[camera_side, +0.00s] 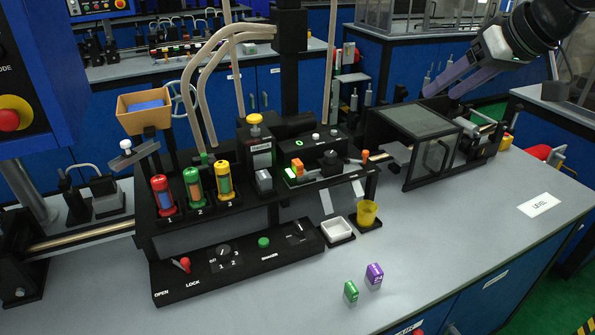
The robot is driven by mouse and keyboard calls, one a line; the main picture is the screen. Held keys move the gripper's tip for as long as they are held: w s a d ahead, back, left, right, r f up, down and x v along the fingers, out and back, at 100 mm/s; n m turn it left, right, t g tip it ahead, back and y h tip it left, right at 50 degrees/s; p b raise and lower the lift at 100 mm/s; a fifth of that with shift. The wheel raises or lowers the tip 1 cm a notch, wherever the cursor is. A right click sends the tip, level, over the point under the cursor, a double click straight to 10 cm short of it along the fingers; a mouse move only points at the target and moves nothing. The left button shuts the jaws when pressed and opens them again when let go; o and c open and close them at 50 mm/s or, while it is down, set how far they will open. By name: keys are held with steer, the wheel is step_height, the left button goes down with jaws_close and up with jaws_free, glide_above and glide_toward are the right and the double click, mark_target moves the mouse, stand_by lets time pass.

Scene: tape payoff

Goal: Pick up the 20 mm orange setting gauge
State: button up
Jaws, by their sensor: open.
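A green block (350,292) and a purple block (374,276) of similar form stand loose on the grey bench at the front. My gripper (439,94) is at the upper right, its two long fingers spread and pointing down-left. It is open, with nothing seen between the fingers, and well apart from the orange block.
A dark clear-sided box (422,160) stands below my gripper, right of the station. A white tray (337,230) and a yellow cup (367,213) stand before the station. Numbered canisters (193,188) and a tall post (290,60) are nearby. The bench's front right (460,230) is clear.

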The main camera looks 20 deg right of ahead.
steer(key=w+a+f, duration=0.1)
steer(key=w+a, duration=0.3)
steer(key=w, duration=0.4)
steer(key=n+g, duration=0.2)
glide_above(299, 162)
steer(key=s+d, duration=0.1)
steer(key=s, duration=0.2)
step_height(299, 162, down, 18)
steer(key=shift+y, duration=0.4)
steer(key=shift+x, duration=2.75)
steer(key=shift+s+f, duration=0.1)
steer(key=shift+s, duration=0.05)
jaws_close()
